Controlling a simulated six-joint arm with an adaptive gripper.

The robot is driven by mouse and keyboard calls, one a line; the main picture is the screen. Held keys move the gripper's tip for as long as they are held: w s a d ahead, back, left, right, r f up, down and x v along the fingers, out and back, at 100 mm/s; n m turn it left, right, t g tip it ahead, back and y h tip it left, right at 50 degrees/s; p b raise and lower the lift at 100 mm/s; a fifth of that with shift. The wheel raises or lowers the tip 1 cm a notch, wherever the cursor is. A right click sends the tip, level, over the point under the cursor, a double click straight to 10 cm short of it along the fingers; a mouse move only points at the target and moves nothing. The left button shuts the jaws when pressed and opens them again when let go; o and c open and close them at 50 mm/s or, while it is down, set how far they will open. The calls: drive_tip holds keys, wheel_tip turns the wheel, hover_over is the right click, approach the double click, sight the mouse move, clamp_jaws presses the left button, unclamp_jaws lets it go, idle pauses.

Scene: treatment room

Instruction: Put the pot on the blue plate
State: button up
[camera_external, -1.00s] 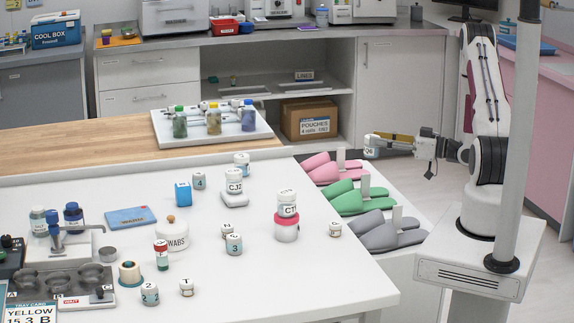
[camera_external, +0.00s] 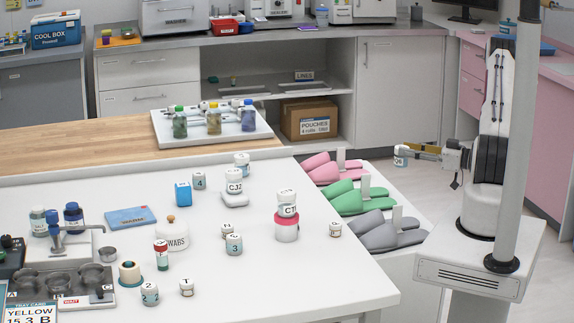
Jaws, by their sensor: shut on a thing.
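A small white pot with a blue-grey label (camera_external: 400,162) is held at the tip of my gripper (camera_external: 403,151). My gripper is shut on it and holds it in the air beyond the right edge of the white table, above the pink slippers' right side.
A blue cube (camera_external: 183,194), a SWABS jar (camera_external: 172,237) and a red-capped vial (camera_external: 161,255) stand near the plate. A stacked white jar on a red-topped one (camera_external: 287,218) stands toward the table's right. A post (camera_external: 523,130) rises before my arm.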

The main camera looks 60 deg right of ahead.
wheel_tip(320, 180, down, 6)
drive_tip(key=shift+f, duration=0.15)
idle(0.6)
drive_tip(key=shift+f, duration=2.9)
drive_tip(key=shift+f, duration=2.05)
drive_tip(key=shift+f, duration=0.2)
drive_tip(key=o, duration=1.2)
drive_tip(key=shift+r, duration=0.2)
